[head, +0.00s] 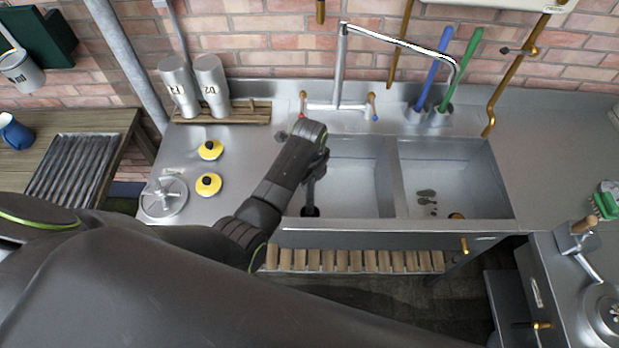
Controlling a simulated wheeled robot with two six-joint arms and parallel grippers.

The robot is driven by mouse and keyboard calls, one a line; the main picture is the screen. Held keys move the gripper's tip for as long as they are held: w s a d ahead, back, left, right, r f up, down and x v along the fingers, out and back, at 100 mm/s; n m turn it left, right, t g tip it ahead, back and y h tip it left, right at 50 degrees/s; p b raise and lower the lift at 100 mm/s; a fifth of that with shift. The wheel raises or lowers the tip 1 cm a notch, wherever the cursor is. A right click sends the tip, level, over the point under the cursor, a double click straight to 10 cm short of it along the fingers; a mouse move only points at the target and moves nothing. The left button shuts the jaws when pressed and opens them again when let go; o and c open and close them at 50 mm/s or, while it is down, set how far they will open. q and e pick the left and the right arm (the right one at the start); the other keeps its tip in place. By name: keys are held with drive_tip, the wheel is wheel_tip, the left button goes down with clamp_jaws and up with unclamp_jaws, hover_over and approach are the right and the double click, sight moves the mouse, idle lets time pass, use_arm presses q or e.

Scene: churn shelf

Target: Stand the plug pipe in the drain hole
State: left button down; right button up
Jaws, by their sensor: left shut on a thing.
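My left gripper (317,168) is over the left side of the left sink basin (358,178), pointing down. It is shut on the plug pipe (310,190), a thin dark upright piece that shows below the fingers. The pipe's top is hidden by my gripper and wrist. A round black patch (310,211) lies at the pipe's lower end, near the basin's front left corner. I cannot tell whether it is the drain hole or the pipe's foot, or whether the pipe is inside the hole. My right gripper is not in view.
The right basin (450,170) holds dark spots and a brass fitting (456,216). A tall tap (340,70) stands behind the basins, with blue and green brushes (440,75) beside it.

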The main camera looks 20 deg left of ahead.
use_arm(q)
drive_tip(key=shift+f+b, duration=0.75)
drive_tip(key=shift+f, duration=0.6)
drive_tip(key=c, duration=1.1)
unclamp_jaws()
drive_tip(key=shift+r, duration=0.1)
wheel_tip(320, 180, up, 11)
drive_tip(key=shift+r+b, duration=0.15)
drive_tip(key=shift+b, duration=0.5)
wheel_tip(320, 180, up, 5)
drive_tip(key=p, duration=0.3)
drive_tip(key=shift+r+p, duration=0.5)
drive_tip(key=shift+p, duration=0.35)
drive_tip(key=shift+f, duration=0.1)
